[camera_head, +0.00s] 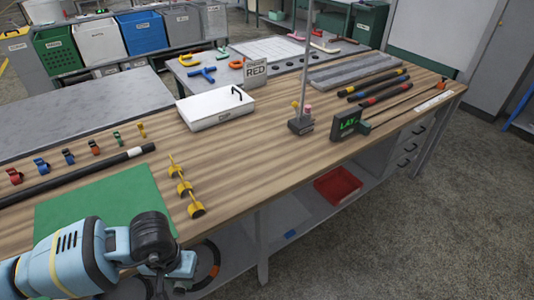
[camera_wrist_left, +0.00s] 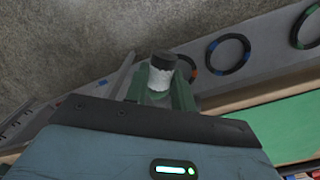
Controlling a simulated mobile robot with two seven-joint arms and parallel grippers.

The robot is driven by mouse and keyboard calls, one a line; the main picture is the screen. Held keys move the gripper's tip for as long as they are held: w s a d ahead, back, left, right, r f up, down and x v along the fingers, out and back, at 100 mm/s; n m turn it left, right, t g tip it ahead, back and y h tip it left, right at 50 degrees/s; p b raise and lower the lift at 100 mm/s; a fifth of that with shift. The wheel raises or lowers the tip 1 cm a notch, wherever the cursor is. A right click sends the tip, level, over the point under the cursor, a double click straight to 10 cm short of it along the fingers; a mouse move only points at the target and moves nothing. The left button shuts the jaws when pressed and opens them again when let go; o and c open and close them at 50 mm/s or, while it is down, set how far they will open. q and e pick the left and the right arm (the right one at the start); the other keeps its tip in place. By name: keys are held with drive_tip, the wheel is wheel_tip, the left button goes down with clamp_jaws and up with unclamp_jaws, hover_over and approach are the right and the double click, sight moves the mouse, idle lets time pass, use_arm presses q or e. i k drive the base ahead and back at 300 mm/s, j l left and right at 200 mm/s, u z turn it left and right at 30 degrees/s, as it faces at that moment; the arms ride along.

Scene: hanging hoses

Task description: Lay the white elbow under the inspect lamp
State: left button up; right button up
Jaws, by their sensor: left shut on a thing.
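My left gripper (camera_head: 168,274) is low at the front left, beside the front edge of the wooden bench (camera_head: 245,140), with its fingers mostly hidden by the wrist. In the left wrist view the left gripper (camera_wrist_left: 160,96) is shut on a white piece (camera_wrist_left: 160,79) with a dark end (camera_wrist_left: 164,60). Whether this piece is an elbow cannot be told. A thin upright pole (camera_head: 306,65) on a dark base (camera_head: 300,125) stands on the bench; its top is out of frame, so I cannot tell if it carries the lamp. My right gripper is not in view.
A green mat (camera_head: 105,208), yellow fittings (camera_head: 184,188), a white box (camera_head: 215,108) and a dark LAY sign (camera_head: 347,124) are on the bench. A red tray (camera_head: 338,185) is on the lower shelf. Black rings (camera_wrist_left: 228,54) show below. Bare wood lies left of the pole.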

sight(259, 168)
drive_tip(key=i+l, duration=0.2)
drive_tip(key=l, duration=0.2)
drive_tip(key=i, duration=1)
drive_tip(key=j+u, duration=0.05)
drive_tip(key=j, duration=0.05)
